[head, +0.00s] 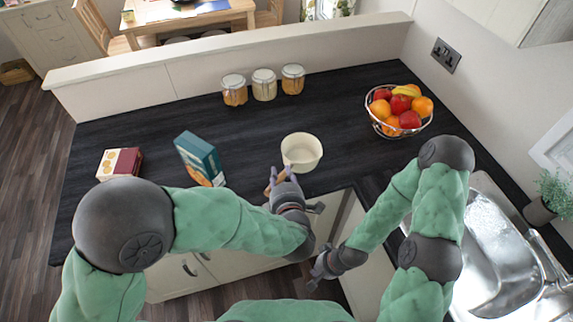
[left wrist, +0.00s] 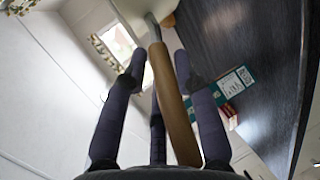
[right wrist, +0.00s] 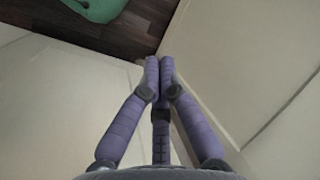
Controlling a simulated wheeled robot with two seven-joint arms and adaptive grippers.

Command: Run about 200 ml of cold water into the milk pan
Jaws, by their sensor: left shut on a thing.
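The cream milk pan (head: 301,160) is upright at the counter's front, open side up; it looks empty. I cannot tell whether its base touches the counter. My left gripper (head: 283,178) is shut on its wooden handle; in the left wrist view, the handle (left wrist: 172,105) runs between the fingers (left wrist: 157,72). The steel sink (head: 490,262) and the tap (head: 552,262) are at the right. My right gripper (head: 318,270) is low in front of the cabinets, empty, its fingertips together in the right wrist view (right wrist: 159,72).
A teal box (head: 200,157) and a dark red box (head: 120,162) stand left of the pan. Several jars (head: 264,86) stand at the back, and a wire fruit bowl (head: 399,112) at the back right. A plant (head: 552,195) stands behind the sink. The counter (head: 345,105) between pan and bowl is clear.

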